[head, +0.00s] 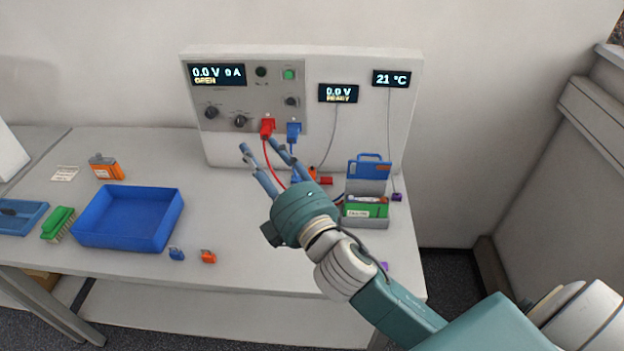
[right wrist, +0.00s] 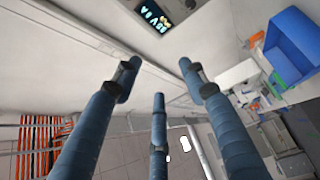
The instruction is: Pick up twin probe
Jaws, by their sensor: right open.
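My right gripper (head: 264,152) reaches in over the table in the head view, its blue fingers spread and empty, in front of the cycler panel. The open fingers also show in the right wrist view (right wrist: 158,80), with nothing between them. A cable from the small voltage display (head: 338,93) runs down toward a small red and orange piece (head: 325,180) just right of the fingers. This may be the twin probe; it is partly hidden by my gripper, so I cannot be sure. My left gripper is not in view.
Red (head: 267,128) and blue (head: 293,132) plugs sit in the panel, with leads hanging. A holder with a blue-handled piece (head: 369,167) and green pack (head: 365,207) stands right of my gripper. A blue tray (head: 128,242) stands left. The table between tray and gripper is mostly clear.

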